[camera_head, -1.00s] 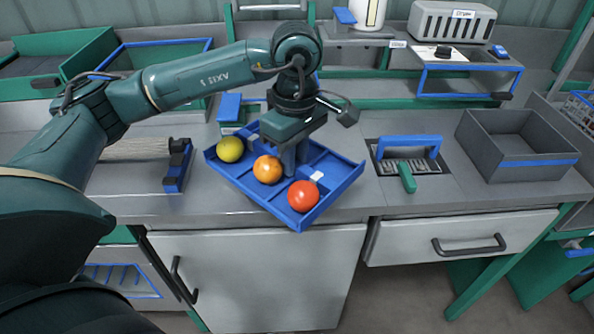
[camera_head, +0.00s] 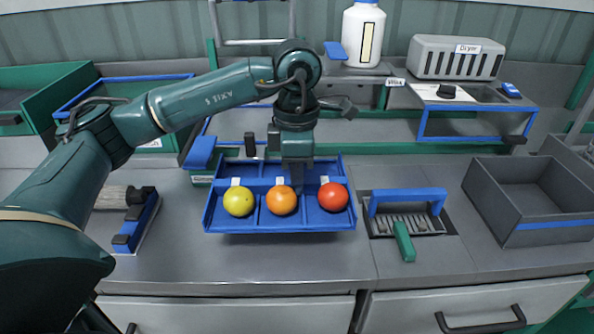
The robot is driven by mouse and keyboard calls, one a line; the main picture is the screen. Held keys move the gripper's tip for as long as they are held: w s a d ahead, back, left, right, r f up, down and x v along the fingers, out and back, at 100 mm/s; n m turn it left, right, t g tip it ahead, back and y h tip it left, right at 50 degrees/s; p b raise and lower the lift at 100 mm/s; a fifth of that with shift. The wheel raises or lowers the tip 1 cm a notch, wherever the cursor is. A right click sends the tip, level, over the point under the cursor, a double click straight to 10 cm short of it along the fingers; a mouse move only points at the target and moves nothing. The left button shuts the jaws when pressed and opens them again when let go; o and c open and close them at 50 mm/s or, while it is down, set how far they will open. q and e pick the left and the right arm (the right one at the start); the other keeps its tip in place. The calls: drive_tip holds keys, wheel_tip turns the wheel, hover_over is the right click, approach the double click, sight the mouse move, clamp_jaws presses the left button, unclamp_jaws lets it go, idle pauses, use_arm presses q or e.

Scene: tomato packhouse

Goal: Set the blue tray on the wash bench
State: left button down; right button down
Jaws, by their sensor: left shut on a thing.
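The blue tray (camera_head: 228,228) is in the middle of the head view, over the grey bench top (camera_head: 210,265). It sits square to the bench's front edge. A yellow tomato (camera_head: 239,201), an orange tomato (camera_head: 282,200) and a red tomato (camera_head: 333,197) lie side by side in its front compartments. My left gripper (camera_head: 297,180) points down into the tray's middle and is shut on it; the fingertips are partly hidden behind the tomatoes. A shadow shows under the tray's front; I cannot tell whether it touches the bench. My right gripper is not in view.
A brush (camera_head: 138,220) lies to the left. A blue-handled grate (camera_head: 408,212) with a green handle is set just right of the tray. A grey bin (camera_head: 540,205) stands at far right. A dryer (camera_head: 456,58) and white bottle (camera_head: 363,35) stand behind. Bare bench lies in front.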

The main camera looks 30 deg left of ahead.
use_arm(q)
wheel_tip(320, 180, down, 2)
drive_tip(key=shift+f+b, duration=0.1)
drive_tip(key=shift+b, duration=0.4)
wheel_tip(320, 180, down, 2)
drive_tip(key=shift+f+b, duration=0.1)
drive_tip(key=shift+b, duration=0.75)
drive_tip(key=shift+f, duration=0.35)
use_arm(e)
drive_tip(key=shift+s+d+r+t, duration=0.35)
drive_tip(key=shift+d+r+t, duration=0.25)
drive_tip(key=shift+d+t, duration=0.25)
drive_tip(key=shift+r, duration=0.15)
use_arm(q)
drive_tip(key=shift+b, duration=0.3)
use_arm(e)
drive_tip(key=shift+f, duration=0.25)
use_arm(q)
drive_tip(key=shift+f+b, duration=0.45)
drive_tip(key=shift+f, duration=0.1)
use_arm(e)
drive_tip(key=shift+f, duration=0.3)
use_arm(q)
drive_tip(key=c, duration=1.3)
unclamp_jaws()
drive_tip(key=shift+c, duration=1.4)
